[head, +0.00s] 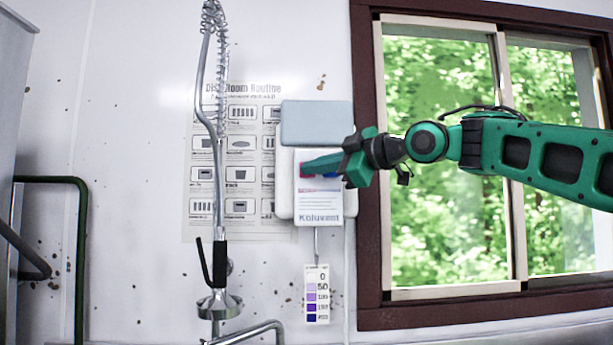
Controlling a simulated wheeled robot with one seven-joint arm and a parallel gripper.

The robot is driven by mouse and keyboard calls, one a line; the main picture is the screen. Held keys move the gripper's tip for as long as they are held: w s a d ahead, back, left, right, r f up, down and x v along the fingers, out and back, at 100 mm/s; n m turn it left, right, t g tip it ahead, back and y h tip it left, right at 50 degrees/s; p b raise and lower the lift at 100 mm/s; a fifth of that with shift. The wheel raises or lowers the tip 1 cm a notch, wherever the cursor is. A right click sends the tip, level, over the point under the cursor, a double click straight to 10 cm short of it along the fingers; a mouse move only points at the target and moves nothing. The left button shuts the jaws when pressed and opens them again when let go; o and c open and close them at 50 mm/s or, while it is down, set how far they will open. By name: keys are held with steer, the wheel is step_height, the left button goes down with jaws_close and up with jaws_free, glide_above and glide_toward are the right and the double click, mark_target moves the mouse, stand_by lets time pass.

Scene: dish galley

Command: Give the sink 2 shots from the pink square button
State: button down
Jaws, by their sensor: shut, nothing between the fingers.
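A white dispenser (318,210) labelled "Koluvent" is on the wall left of the window. My green gripper (308,166) is shut and empty, reaching in from the right, with its fingertips over the dispenser's upper front. A small pink-red patch (302,172), which looks like the pink button, shows at the fingertips and is mostly covered. I cannot tell whether the fingertips touch it. A blue patch (330,175) shows just right of it, under the gripper. The sink basin is not in view.
A spring-hose spray tap (218,150) hangs left of the dispenser, before a wall poster (240,228). A grey-blue lid or box (316,123) sits above the dispenser. A purple colour chart (317,295) hangs below. The brown-framed window (367,250) is right; a green pipe (82,250) is far left.

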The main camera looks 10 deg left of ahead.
stand_by(0.5)
steer(key=shift+s+d+f, duration=0.1)
steer(key=shift+s+d, duration=0.1)
steer(key=shift+s, duration=0.35)
steer(key=shift+s+d, duration=0.15)
steer(key=shift+s, duration=0.35)
steer(key=shift+w+a, duration=0.15)
steer(key=shift+w, duration=0.2)
steer(key=shift+w+a, duration=0.15)
steer(key=shift+w, duration=0.6)
stand_by(1.6)
steer(key=shift+s+d, duration=0.15)
steer(key=shift+s, duration=0.4)
steer(key=shift+s+d, duration=0.15)
steer(key=shift+s, duration=0.4)
steer(key=s, duration=0.2)
steer(key=s+d, duration=0.1)
steer(key=s, duration=0.1)
steer(key=shift+s+d, duration=0.1)
steer(key=shift+s, duration=0.3)
